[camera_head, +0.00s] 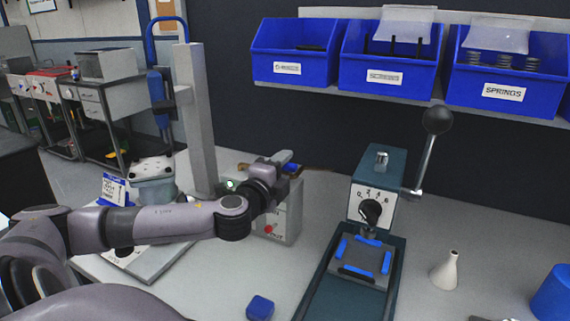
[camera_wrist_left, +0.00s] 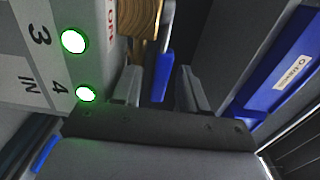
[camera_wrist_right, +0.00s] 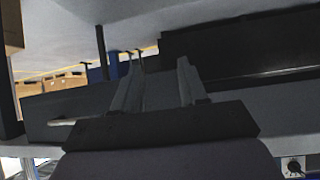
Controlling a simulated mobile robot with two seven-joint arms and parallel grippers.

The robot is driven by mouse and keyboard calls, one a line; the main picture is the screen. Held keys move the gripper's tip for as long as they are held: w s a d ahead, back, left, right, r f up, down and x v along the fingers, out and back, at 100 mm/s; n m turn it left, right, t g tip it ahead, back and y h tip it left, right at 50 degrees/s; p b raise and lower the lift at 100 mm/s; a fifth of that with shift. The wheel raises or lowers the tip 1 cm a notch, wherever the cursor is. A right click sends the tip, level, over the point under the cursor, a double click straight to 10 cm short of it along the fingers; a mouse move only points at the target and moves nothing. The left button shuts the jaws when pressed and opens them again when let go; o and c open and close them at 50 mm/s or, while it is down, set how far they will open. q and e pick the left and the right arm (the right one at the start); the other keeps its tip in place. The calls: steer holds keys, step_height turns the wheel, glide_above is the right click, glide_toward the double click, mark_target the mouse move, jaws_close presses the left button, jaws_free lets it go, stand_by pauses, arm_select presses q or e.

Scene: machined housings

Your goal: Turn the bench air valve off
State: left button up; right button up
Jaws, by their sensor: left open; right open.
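My left gripper (camera_head: 284,160) reaches over the top of a grey control box (camera_head: 291,222) in the head view. In the left wrist view its two fingers (camera_wrist_left: 161,90) are apart. A blue lever (camera_wrist_left: 163,72), which looks like the air valve's handle, shows between and beyond the fingers; I cannot tell whether they touch it. A bit of the blue lever (camera_head: 292,169) also shows just below the gripper in the head view. The valve body is mostly hidden. My right gripper (camera_wrist_right: 157,84) is open and empty in its wrist view.
Green lamps (camera_wrist_left: 75,41) marked 3 and 4 are lit beside the left fingers. A brass-coloured part (camera_wrist_left: 140,18) lies behind. A grey post (camera_head: 194,120) stands left of the box. A press with a black-knobbed lever (camera_head: 436,121) stands right. Blue bins (camera_head: 293,71) sit on a shelf above.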

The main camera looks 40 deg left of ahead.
arm_select(q)
steer(key=shift+w+a, duration=0.1)
steer(key=shift+w, duration=0.35)
jaws_close()
